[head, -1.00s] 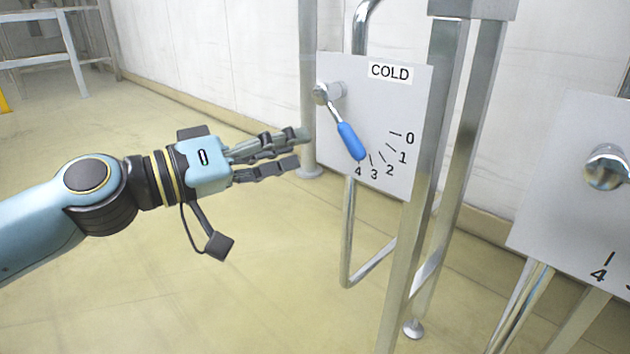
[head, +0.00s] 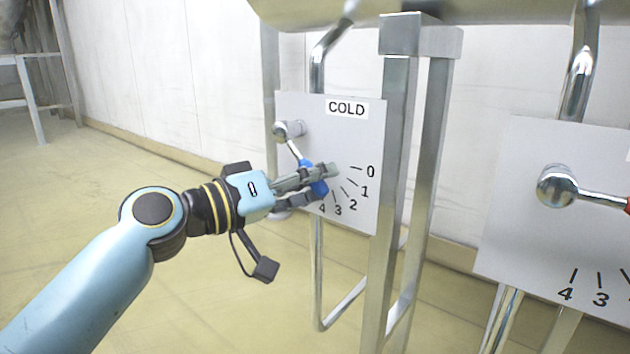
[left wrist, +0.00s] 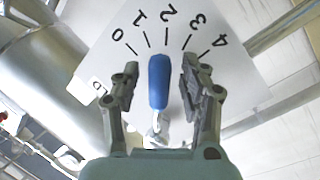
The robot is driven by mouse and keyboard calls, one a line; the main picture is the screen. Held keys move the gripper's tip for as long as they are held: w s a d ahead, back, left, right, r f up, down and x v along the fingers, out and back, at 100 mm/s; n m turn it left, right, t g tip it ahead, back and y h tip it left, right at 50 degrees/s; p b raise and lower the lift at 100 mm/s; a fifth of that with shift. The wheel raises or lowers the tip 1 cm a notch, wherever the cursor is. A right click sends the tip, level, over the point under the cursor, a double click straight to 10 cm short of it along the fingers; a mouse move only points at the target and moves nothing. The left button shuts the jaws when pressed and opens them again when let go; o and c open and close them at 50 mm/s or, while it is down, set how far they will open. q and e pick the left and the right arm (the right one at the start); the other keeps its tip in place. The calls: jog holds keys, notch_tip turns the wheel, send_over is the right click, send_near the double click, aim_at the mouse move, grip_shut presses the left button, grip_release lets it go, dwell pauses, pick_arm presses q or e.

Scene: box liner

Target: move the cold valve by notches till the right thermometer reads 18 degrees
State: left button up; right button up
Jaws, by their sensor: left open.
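The cold valve has a metal hub (head: 288,129) and a blue handle (head: 306,165) on a grey panel (head: 350,125) marked COLD, with a scale from 0 to 4. The handle slants down and right in the head view. My left gripper (head: 328,182) is at the handle, fingers open, one on each side. The left wrist view shows the blue handle (left wrist: 158,82) between the open fingers (left wrist: 160,68), with gaps on both sides. It appears near the 2 mark there but nearer 3 to 4 in the head view, so I cannot tell the notch. No thermometer is in view.
A second panel (head: 520,235) stands at right with another valve (head: 556,186), whose red handle (head: 627,203) is cut off by the edge. Metal posts (head: 390,180) stand between the panels. A large pipe (head: 340,12) runs above.

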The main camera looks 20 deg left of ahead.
pick_arm(q)
jog(key=shift+w+d, duration=0.15)
jog(key=shift+w, duration=0.05)
jog(key=shift+c, duration=0.2)
grip_shut()
